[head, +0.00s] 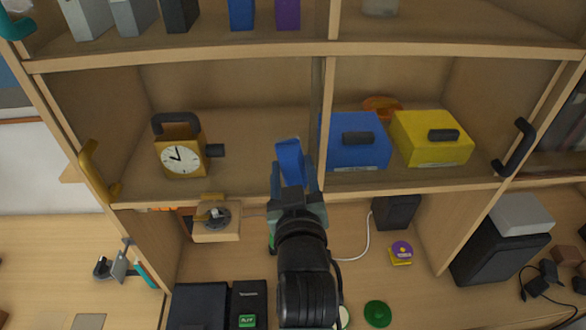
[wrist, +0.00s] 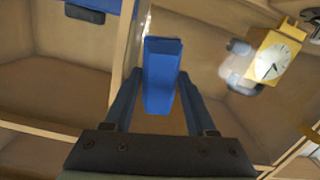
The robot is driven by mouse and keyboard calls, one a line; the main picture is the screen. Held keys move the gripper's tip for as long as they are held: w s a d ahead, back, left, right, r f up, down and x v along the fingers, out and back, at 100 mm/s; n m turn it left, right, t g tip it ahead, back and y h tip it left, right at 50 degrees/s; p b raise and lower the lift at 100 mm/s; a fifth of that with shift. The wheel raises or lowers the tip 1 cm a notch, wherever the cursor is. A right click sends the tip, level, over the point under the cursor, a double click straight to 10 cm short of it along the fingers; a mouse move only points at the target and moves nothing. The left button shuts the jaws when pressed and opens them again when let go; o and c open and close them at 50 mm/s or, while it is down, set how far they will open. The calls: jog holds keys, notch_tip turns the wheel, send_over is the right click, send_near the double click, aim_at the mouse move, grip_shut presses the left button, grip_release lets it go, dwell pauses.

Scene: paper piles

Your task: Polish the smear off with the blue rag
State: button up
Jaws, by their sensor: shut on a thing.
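The blue rag (head: 289,155) looks like a stiff blue block and stands up from my gripper (head: 292,182) in the head view. In the wrist view the rag (wrist: 161,75) sits between the two fingers of my gripper (wrist: 158,92), which is shut on it. My gripper is in front of the middle shelf, just left of the upright divider. A pale whitish patch (wrist: 234,75) shows beside the yellow clock in the wrist view; I cannot tell whether it is the smear. No clear smear shows in the head view.
The yellow clock (head: 183,158) with a dark handle stands left on the shelf. A blue box (head: 352,155) and a yellow box (head: 431,150) stand right of the divider (head: 324,120). The shelf between clock and divider looks clear. Yellow (head: 95,170) and black (head: 515,148) handles stick out at the sides.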

jog(key=shift+d, duration=0.45)
jog(key=shift+a+p, duration=0.3)
jog(key=shift+a, duration=0.85)
jog(key=shift+d+b, duration=0.3)
jog(key=shift+d, duration=0.95)
jog(key=shift+a+p, duration=0.45)
jog(key=shift+a, duration=0.8)
jog(key=shift+d, duration=1.25)
jog(key=shift+a, duration=0.65)
jog(key=s, duration=0.7)
